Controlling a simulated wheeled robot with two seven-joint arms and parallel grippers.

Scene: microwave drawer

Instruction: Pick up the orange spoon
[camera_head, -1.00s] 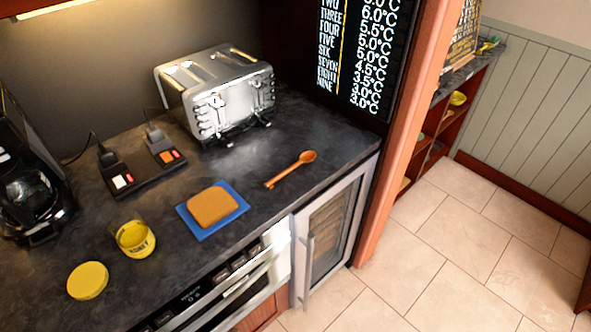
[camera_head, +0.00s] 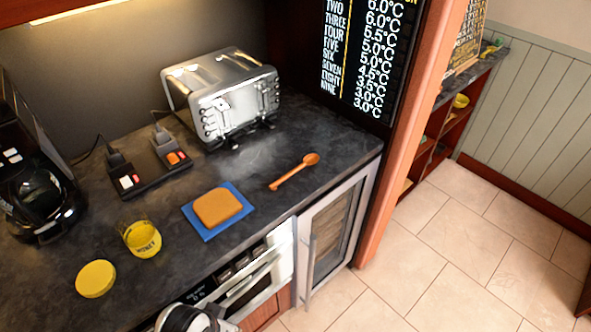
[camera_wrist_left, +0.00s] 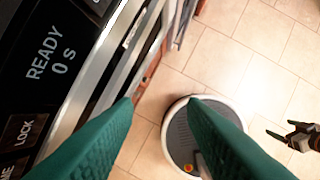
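The orange spoon (camera_head: 294,172) lies flat on the dark counter in the head view, to the right of the bread on the blue mat and near the front edge. Its bowl points to the back right. My left gripper (camera_wrist_left: 162,100) shows its two green fingers apart with nothing between them in the left wrist view. It is low in front of the microwave drawer, away from the spoon. In the head view only a white and grey part of my arm shows at the bottom edge. A small dark claw at the wrist view's right edge may be my right gripper; its state is unclear.
A toaster (camera_head: 223,95) stands behind the spoon. A bread slice (camera_head: 218,206) on a blue mat (camera_head: 242,191), a honey jar (camera_head: 142,240) and a yellow lid (camera_head: 95,279) lie leftward. The microwave drawer (camera_head: 247,281) is under the counter edge. The counter around the spoon is clear.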

